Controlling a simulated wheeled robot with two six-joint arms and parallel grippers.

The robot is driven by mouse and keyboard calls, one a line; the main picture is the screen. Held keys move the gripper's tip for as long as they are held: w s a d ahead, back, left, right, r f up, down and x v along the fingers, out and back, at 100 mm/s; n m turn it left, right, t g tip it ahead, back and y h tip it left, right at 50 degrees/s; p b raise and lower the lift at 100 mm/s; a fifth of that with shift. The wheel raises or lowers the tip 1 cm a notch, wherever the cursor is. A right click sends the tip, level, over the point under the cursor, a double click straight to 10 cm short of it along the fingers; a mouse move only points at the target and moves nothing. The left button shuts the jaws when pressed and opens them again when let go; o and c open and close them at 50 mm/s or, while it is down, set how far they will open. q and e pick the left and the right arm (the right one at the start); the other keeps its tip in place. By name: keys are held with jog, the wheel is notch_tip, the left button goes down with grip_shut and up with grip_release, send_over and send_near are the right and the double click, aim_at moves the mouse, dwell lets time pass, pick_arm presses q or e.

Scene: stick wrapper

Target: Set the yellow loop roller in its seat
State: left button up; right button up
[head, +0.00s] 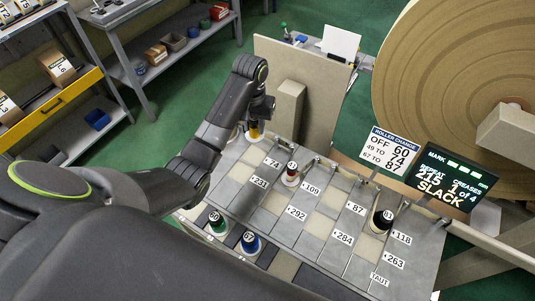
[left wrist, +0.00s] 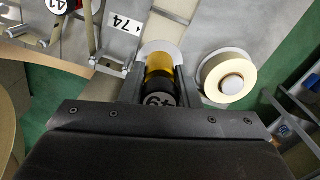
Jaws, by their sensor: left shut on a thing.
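The yellow loop roller (head: 253,131) has a yellow band and a black end with a partly hidden number. My left gripper (head: 259,120) is shut on it at the far left part of the grey panel. In the left wrist view the roller (left wrist: 160,80) lies between the two fingers of the gripper (left wrist: 160,92). A pale round surface (left wrist: 160,47) shows around its far end, next to the label 74 (left wrist: 125,23). I cannot tell whether the roller touches it or is apart. My right gripper is out of view.
A cream roller (left wrist: 228,77) stands close beside the gripper. A red roller (head: 291,175), green roller (head: 217,223), blue roller (head: 250,242) and black roller (head: 382,221) stand on the panel (head: 310,225). An upright beige board (head: 318,95) rises behind.

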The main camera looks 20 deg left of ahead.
aim_at(252, 138)
pick_arm(q)
jog(key=shift+f, duration=0.45)
jog(key=f, duration=0.4)
jog(key=shift+s+a+f+p, duration=0.1)
jog(key=shift+s+a+p, duration=0.2)
jog(key=shift+p, duration=0.1)
jog(key=shift+w+f, duration=0.1)
jog(key=shift+f, duration=0.3)
notch_tip(252, 138, down, 3)
jog(key=shift+d, duration=0.1)
jog(key=shift+f, duration=0.5)
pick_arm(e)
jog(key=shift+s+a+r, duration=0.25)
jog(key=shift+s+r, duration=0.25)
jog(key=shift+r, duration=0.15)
pick_arm(q)
jog(key=o, duration=1)
jog(key=shift+f, duration=0.15)
jog(key=shift+o, duration=0.2)
